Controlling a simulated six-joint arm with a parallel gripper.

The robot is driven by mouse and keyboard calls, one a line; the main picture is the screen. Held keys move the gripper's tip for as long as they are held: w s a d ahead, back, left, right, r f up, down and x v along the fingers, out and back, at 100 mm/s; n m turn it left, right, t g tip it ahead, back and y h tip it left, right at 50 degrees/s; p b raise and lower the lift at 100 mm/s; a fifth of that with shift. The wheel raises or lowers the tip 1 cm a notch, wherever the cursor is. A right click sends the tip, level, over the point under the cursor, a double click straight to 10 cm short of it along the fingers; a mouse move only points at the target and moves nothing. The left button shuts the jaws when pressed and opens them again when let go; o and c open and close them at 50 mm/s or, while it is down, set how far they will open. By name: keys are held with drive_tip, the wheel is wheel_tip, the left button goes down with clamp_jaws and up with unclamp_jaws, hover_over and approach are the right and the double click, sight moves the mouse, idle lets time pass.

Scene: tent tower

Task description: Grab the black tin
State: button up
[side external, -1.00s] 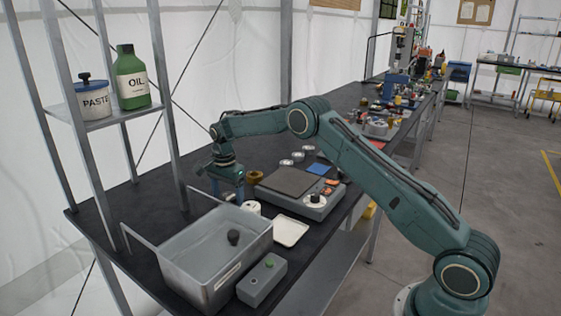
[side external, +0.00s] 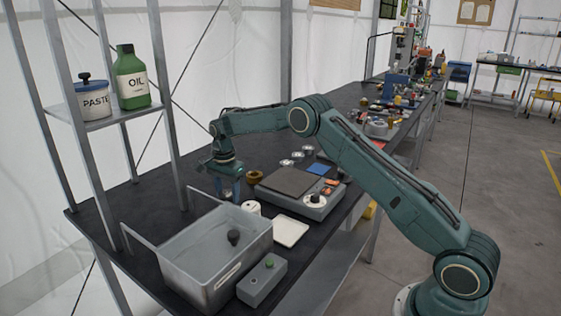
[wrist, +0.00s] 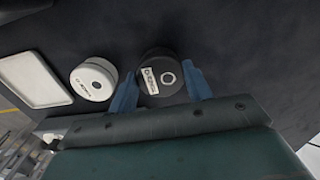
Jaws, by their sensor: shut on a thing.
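The black tin (wrist: 166,78) has a white label and a round lid mark; it shows in the wrist view between my two blue fingers. My gripper (wrist: 160,77) is shut on it, one finger at each side. In the side view, my gripper (side external: 229,188) points down at the bench behind the grey basin, and the black tin cannot be made out there. I cannot tell whether the tin still touches the bench.
A white tin (wrist: 93,79) stands close beside the black one, with a white tray (wrist: 45,79) beyond it. A grey basin (side external: 186,281), a control box (side external: 255,285), a flat-topped device (side external: 318,205) and a brown object (side external: 254,177) are around.

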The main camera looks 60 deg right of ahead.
sight(228, 193)
wheel_tip(228, 193, up, 19)
idle(0.7)
idle(0.6)
